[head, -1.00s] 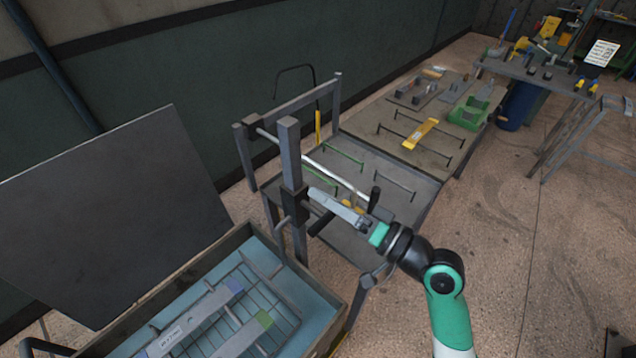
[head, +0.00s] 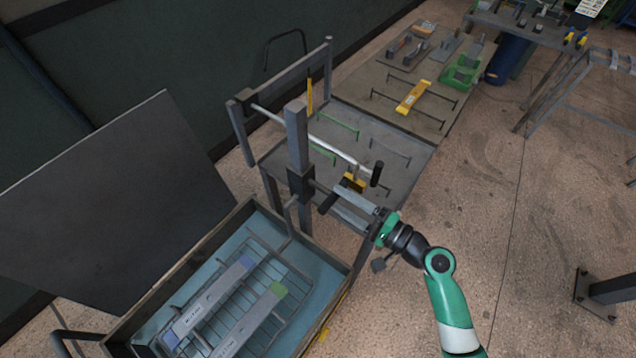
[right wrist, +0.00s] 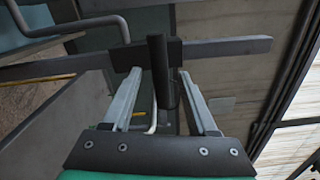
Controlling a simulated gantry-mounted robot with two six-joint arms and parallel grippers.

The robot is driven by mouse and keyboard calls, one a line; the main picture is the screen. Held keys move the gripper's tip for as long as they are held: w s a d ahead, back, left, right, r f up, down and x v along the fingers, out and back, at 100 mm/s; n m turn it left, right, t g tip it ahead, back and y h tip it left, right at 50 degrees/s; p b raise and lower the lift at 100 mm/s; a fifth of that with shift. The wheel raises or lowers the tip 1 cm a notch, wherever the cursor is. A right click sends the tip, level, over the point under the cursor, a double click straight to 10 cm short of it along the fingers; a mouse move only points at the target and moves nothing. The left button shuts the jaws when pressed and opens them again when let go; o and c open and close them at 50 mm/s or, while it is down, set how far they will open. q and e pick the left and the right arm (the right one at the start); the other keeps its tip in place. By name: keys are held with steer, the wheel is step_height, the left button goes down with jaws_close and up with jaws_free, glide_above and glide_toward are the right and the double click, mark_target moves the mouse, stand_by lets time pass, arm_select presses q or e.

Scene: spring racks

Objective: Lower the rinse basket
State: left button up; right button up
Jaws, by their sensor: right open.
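The wire rinse basket (head: 228,318) sits inside the open blue-lined tank (head: 325,268) at the lower left in the head view. It holds two long grey bars, one with a blue end and one with a green end. A dark sliding block (head: 301,184) is on the upright post (head: 297,130) beside the tank, with a black handle (head: 328,204) sticking out. My right gripper (head: 340,196) is at this handle. In the right wrist view, its open fingers (right wrist: 160,80) lie on either side of the black handle (right wrist: 158,65), apart from it. My left gripper is out of view.
A lever with a black grip (head: 376,173) crosses above my right gripper. A grey table (head: 398,143) with green and dark rods stands behind the post. The tank's raised lid (head: 110,200) is at the left. The floor at the right is mostly clear.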

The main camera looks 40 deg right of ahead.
mark_target(307, 179)
steer(key=w, duration=0.4)
steer(key=w+a, duration=0.1)
steer(key=w, duration=0.2)
steer(key=shift+a, duration=0.1)
steer(key=shift+s, duration=0.1)
jaws_close()
stand_by(1.0)
